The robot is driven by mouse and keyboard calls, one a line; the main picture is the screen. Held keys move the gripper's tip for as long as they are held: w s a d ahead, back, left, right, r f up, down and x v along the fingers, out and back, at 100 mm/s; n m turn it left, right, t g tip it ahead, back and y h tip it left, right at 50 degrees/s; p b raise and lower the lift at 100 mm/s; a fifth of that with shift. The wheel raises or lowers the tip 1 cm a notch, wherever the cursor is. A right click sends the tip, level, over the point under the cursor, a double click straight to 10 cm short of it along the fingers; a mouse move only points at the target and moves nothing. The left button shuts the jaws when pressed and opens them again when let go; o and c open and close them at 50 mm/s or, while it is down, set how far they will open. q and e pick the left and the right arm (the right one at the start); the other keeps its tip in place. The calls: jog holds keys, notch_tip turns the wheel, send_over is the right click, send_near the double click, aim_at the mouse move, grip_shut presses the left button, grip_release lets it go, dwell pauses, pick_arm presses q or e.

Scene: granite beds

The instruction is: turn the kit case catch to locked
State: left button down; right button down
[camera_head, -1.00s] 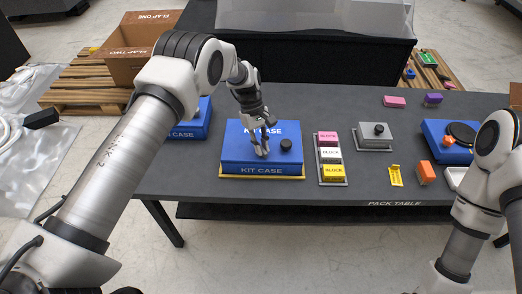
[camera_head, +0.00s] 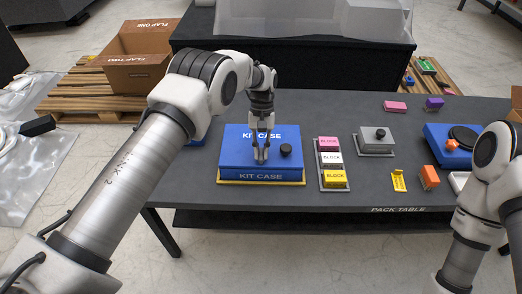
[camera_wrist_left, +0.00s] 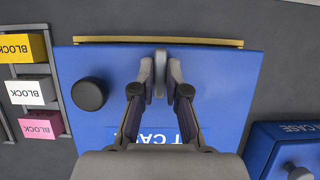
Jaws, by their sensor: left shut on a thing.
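The blue kit case (camera_head: 235,160) lies closed on the pack table, with a round black knob (camera_head: 286,150) on its lid. My left gripper (camera_head: 261,158) points down onto the lid, left of the knob. In the left wrist view its fingers (camera_wrist_left: 160,85) are shut on a narrow grey catch (camera_wrist_left: 160,65), which points toward the yellow-edged side of the kit case. The fingers hide part of the catch, and I cannot read a lock mark. My right arm shows at the right edge, its gripper out of view.
Right of the case stands a rack with pink, white and yellow blocks (camera_head: 331,159). Farther right are a grey lidded box (camera_head: 376,143), a yellow piece (camera_head: 399,181) and an orange block (camera_head: 429,177). A second blue case (camera_wrist_left: 290,145) is close on the other side.

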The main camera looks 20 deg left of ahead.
dwell(0.3)
pick_arm(q)
jog(key=c, duration=1.2)
grip_release()
jog(key=shift+w, duration=0.1)
jog(key=v, duration=1.2)
